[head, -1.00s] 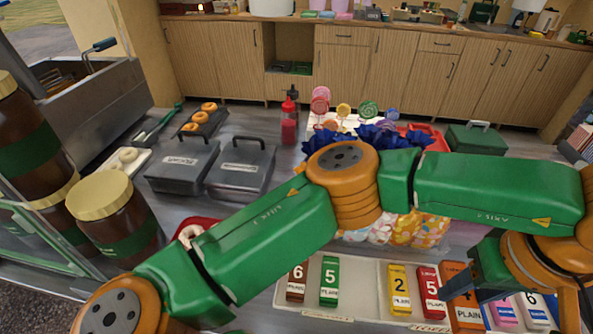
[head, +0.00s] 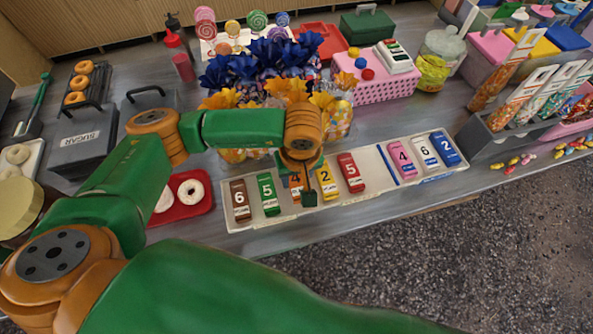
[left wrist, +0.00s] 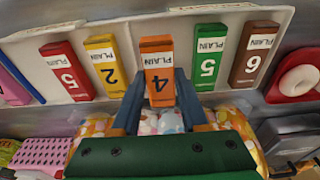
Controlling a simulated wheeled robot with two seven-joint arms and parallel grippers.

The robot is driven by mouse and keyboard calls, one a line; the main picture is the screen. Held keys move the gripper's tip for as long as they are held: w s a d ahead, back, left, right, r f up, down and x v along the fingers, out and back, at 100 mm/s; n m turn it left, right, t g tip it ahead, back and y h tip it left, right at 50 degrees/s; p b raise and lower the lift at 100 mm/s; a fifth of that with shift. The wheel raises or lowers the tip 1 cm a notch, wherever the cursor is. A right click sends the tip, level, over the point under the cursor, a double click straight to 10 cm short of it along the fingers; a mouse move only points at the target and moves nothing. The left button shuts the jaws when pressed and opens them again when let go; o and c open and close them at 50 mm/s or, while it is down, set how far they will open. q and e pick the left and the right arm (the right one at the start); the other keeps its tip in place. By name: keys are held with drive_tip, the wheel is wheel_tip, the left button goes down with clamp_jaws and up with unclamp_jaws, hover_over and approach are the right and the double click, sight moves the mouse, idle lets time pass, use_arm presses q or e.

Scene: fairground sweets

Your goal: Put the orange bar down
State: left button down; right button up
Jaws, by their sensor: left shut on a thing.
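The orange bar (head: 295,183), marked 4, is between the jaws of my left gripper (head: 304,190). In the left wrist view the two fingers of the left gripper (left wrist: 158,82) close on the sides of the orange bar (left wrist: 158,60). The bar is upright over the pale tray (head: 335,203), in line between the green bar (head: 268,194) and the yellow bar (head: 327,183). I cannot tell whether its base touches the tray. In the head view the gripper hides part of it. My right gripper is not in view.
A brown bar (head: 240,200) stands at the tray's left end. A red bar (head: 350,172) stands right of the yellow one, then an empty space, then pink (head: 402,160), white (head: 425,152) and blue (head: 446,149) bars. Flower-topped sweet bags stand behind. A red doughnut tray (head: 205,205) lies left.

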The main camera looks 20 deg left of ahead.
use_arm(q)
drive_tip(key=shift+s+a+f, duration=0.1)
drive_tip(key=shift+f, duration=0.1)
drive_tip(key=shift+f+b, duration=0.65)
drive_tip(key=shift+b, duration=0.45)
drive_tip(key=shift+c, duration=2.1)
unclamp_jaws()
drive_tip(key=shift+r, duration=0.1)
